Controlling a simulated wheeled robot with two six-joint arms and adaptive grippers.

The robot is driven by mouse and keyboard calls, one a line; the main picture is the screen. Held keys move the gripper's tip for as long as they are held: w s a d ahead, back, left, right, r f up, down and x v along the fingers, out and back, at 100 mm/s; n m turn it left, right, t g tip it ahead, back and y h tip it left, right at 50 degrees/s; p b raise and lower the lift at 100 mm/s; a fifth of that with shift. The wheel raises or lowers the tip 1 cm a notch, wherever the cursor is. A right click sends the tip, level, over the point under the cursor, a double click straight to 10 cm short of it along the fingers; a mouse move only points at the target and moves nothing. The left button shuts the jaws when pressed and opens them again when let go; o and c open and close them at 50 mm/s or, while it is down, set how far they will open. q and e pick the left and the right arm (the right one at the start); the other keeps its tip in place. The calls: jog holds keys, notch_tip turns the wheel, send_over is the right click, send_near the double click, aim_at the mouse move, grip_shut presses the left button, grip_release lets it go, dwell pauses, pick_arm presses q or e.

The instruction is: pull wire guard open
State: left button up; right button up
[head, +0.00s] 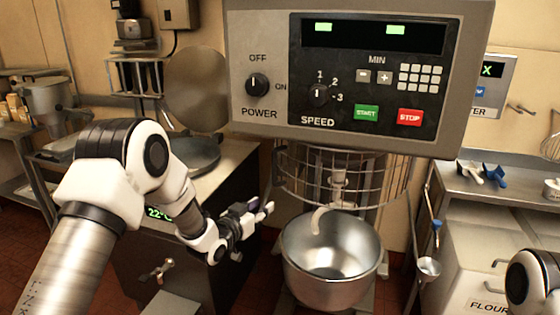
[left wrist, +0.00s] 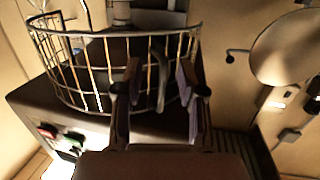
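The wire guard (head: 292,176) is a curved metal cage under the mixer head, above the steel bowl (head: 330,262). Its bars and rim fill the upper left of the left wrist view (left wrist: 112,35). My left gripper (head: 264,210) is just left of the guard and bowl. In the left wrist view, its two fingers (left wrist: 160,82) stand apart, with guard bars and a dark upright piece showing between them. I cannot tell whether the fingers touch the guard. My right gripper is out of view; only part of my right arm shows at the lower right edge.
The mixer head (head: 270,125) with its control panel hangs over the guard. A dough hook (head: 319,218) reaches into the bowl. A dark counter with a round pan (head: 198,152) stands at left. A steel table (head: 520,190) and a flour bin (head: 475,260) are at right.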

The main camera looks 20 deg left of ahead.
pick_arm(q)
jog(key=t, duration=0.1)
send_near(273, 166)
jog(key=a+x, duration=0.1)
jog(key=x, duration=0.1)
jog(key=shift+w+d+r+p, duration=0.15)
jog(key=shift+w+d+p, duration=0.5)
jog(key=shift+w+d, duration=0.5)
jog(key=p+x, duration=0.1)
jog(key=x, duration=0.1)
jog(key=a+p+x, duration=0.1)
jog(key=x, duration=0.2)
jog(key=shift+w, duration=0.45)
jog(key=shift+w+d, duration=0.1)
jog(key=shift+w, duration=0.05)
jog(key=shift+d+f, duration=0.2)
jog(key=shift+f, duration=0.05)
grip_shut()
